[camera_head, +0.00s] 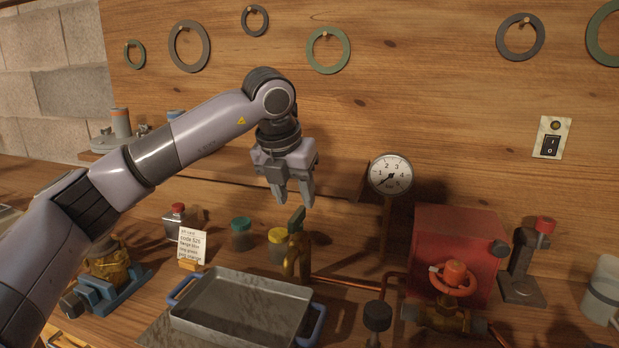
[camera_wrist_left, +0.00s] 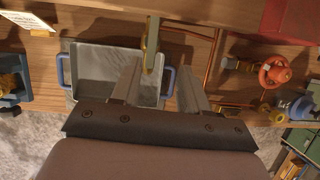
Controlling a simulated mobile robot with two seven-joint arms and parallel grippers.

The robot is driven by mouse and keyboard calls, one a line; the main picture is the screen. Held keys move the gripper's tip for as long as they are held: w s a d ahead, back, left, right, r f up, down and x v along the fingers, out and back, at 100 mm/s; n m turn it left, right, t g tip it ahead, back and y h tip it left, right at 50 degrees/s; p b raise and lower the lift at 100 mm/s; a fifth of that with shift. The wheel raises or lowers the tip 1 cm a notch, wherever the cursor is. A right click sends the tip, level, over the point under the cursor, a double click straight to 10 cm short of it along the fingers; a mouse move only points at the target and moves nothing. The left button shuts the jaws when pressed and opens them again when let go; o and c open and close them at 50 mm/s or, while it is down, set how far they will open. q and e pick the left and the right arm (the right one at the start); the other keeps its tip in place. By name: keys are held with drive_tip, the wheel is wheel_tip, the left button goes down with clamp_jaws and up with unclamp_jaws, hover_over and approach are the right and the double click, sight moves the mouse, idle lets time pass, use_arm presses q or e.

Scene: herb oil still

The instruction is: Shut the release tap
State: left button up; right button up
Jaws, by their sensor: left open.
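The tap (camera_head: 297,258) is a brass spout with a green lever handle (camera_head: 296,219) that points up, behind the metal tray. It also shows in the left wrist view (camera_wrist_left: 151,45), between and ahead of the fingers. My left gripper (camera_head: 294,203) points down just above the lever. Its fingers are apart with nothing between them, and they also show in the left wrist view (camera_wrist_left: 160,70). I cannot tell from these views whether a finger touches the lever. My right gripper is in neither view.
A grey tray (camera_head: 240,305) with blue handles sits below the tap. Copper pipe (camera_head: 345,284) runs right to a red-wheeled valve (camera_head: 455,278) and a red box (camera_head: 460,240). A pressure gauge (camera_head: 391,174) stands behind. Jars (camera_head: 241,235) and a card (camera_head: 191,246) stand left.

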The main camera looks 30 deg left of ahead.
sight(296, 214)
use_arm(q)
drive_tip(key=shift+w+a+r, duration=0.25)
drive_tip(key=shift+a+r, duration=0.05)
drive_tip(key=shift+a, duration=0.2)
drive_tip(key=shift+w+a+f, duration=0.1)
drive_tip(key=shift+w+a, duration=0.05)
drive_tip(key=x, duration=0.5)
drive_tip(key=shift+a+f, duration=0.1)
drive_tip(key=shift+f, duration=0.15)
drive_tip(key=shift+w+f+p, duration=0.1)
drive_tip(key=shift+f+p, duration=0.2)
drive_tip(key=shift+f, duration=0.2)
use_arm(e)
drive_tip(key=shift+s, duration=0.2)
use_arm(q)
clamp_jaws()
drive_tip(key=shift+m+h, duration=0.3)
drive_tip(key=shift+m, duration=0.8)
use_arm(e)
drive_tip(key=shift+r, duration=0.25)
